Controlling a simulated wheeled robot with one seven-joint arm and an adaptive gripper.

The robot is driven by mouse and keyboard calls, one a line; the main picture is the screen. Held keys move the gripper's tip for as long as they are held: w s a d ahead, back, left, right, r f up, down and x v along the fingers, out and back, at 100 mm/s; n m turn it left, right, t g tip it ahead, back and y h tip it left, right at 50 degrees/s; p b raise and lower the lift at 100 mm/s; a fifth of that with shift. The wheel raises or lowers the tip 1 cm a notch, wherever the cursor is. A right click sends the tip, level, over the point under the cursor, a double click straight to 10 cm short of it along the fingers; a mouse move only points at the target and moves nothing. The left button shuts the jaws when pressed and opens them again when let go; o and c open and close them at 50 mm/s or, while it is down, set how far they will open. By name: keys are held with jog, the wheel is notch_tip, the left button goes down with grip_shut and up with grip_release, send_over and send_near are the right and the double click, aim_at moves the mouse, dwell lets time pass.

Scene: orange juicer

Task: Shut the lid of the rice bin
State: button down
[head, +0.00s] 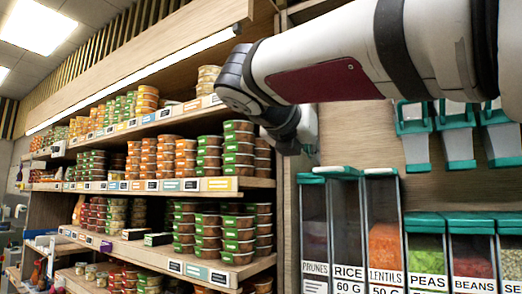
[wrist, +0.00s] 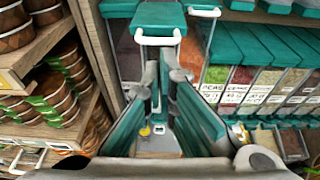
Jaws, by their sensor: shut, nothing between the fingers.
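The rice bin (head: 346,232) is a tall clear container labelled RICE, between the prunes and lentils bins. Its teal lid (head: 338,171) is at the top and sits slightly higher than the prunes lid. In the wrist view, a teal lid with a white handle (wrist: 158,22), apparently the rice lid, reaches nearer the camera than its neighbours. Its exact tilt cannot be told. My gripper (wrist: 164,76) is shut and empty, with its fingertips just below that handle in the picture; contact is unclear. In the head view my arm mostly hides the gripper.
The prunes bin (head: 314,235) and lentils bin (head: 384,235) flank the rice bin closely. Lower peas (head: 427,255) and beans (head: 472,258) bins stand to the right. Teal-rimmed dispensers (head: 458,135) hang above. Shelves of stacked tubs (head: 237,150) stand left.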

aim_at(327, 168)
jog(key=x, duration=0.9)
jog(key=shift+w+d, duration=0.1)
jog(key=shift+p, duration=0.3)
jog(key=r+p+x, duration=0.1)
jog(key=p+x, duration=0.1)
jog(key=x, duration=0.2)
jog(key=r+p+x, duration=0.1)
jog(key=x, duration=0.4)
jog(key=r+p+x, duration=0.1)
jog(key=p+x, duration=0.1)
jog(key=x, duration=0.3)
jog(key=shift+w+d+r+p, duration=0.1)
jog(key=shift+w+d+p, duration=0.05)
jog(key=shift+d+p, duration=0.2)
